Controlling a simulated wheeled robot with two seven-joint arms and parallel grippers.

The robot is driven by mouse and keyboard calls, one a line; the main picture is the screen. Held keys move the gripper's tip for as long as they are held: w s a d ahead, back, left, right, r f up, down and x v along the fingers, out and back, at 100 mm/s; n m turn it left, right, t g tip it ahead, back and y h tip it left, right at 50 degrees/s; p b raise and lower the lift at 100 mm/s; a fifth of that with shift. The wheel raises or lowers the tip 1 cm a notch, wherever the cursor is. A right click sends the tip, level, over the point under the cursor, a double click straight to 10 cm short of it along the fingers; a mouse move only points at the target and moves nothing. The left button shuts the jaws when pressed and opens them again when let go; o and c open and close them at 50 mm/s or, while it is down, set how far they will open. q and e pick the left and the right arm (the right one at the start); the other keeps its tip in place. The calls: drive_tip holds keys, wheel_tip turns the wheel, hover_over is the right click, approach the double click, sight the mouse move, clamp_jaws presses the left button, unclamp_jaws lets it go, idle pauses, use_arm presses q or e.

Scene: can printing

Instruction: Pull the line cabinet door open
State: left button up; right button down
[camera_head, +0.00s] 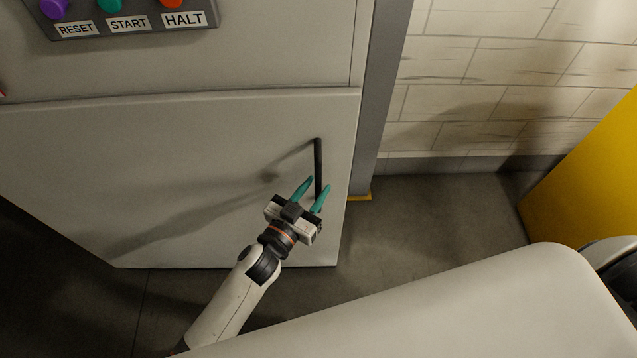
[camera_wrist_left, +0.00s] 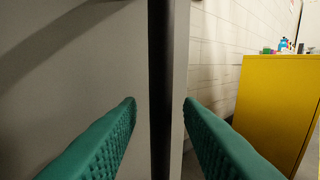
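The line cabinet door (camera_head: 220,150) is a pale grey panel below the button panel. It looks closed, flush with the cabinet front. Its handle (camera_head: 318,160) is a dark upright bar near the door's right edge. My left gripper (camera_head: 313,190) is at the lower part of the handle, with its green fingers apart. In the left wrist view the handle (camera_wrist_left: 162,90) runs upright between the two open fingers (camera_wrist_left: 158,103), with a gap on each side. My right gripper is not in view.

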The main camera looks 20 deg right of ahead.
use_arm(q)
drive_tip(key=shift+x, duration=0.95)
drive_tip(key=shift+c, duration=0.2)
clamp_jaws()
drive_tip(key=shift+a, duration=0.1)
